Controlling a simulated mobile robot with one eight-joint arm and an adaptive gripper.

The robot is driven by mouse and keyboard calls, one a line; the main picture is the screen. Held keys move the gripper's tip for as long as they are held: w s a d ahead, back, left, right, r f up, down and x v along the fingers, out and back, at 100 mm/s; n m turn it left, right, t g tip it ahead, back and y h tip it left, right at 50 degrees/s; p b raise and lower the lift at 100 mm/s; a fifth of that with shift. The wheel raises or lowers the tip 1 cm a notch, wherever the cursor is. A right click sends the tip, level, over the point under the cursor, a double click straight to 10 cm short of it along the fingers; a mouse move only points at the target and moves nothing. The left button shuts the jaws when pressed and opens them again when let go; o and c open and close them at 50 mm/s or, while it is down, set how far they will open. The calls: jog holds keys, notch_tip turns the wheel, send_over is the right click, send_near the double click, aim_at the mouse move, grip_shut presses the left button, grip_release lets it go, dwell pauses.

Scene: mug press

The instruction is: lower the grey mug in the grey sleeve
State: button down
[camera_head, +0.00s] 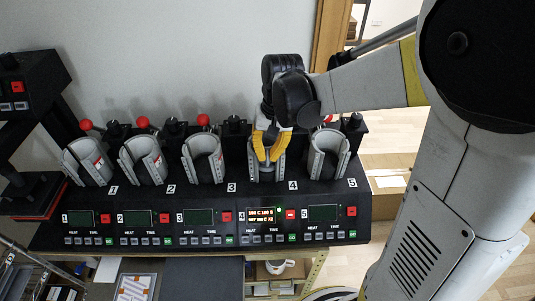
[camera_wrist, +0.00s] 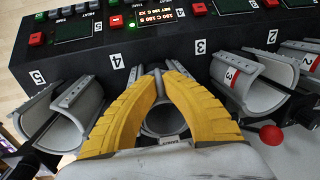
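The grey mug (camera_wrist: 163,119) shows as a round grey rim and hollow between my fingers in the wrist view. It is at the grey sleeve (camera_head: 267,172) of station 4, and how deep it sits is hidden. My gripper (camera_head: 267,157) reaches down over this sleeve with its yellow fingers. In the wrist view, the fingertips (camera_wrist: 160,76) come close together on both sides of a narrow grey piece, which looks like the mug's handle. The sleeve walls are mostly covered by the fingers in that view.
Open grey sleeves stand at station 3 (camera_head: 203,160) and station 5 (camera_head: 327,155), close on both sides. Red-knobbed levers (camera_head: 203,119) rise behind. The station 4 display (camera_head: 260,215) is lit. A white mug (camera_head: 275,267) is on the shelf below.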

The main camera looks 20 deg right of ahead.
jog(key=c, duration=1.5)
grip_release()
jog(key=shift+c, duration=0.2)
notch_tip(320, 180, up, 12)
jog(key=d, duration=0.1)
jog(key=shift+s, duration=0.3)
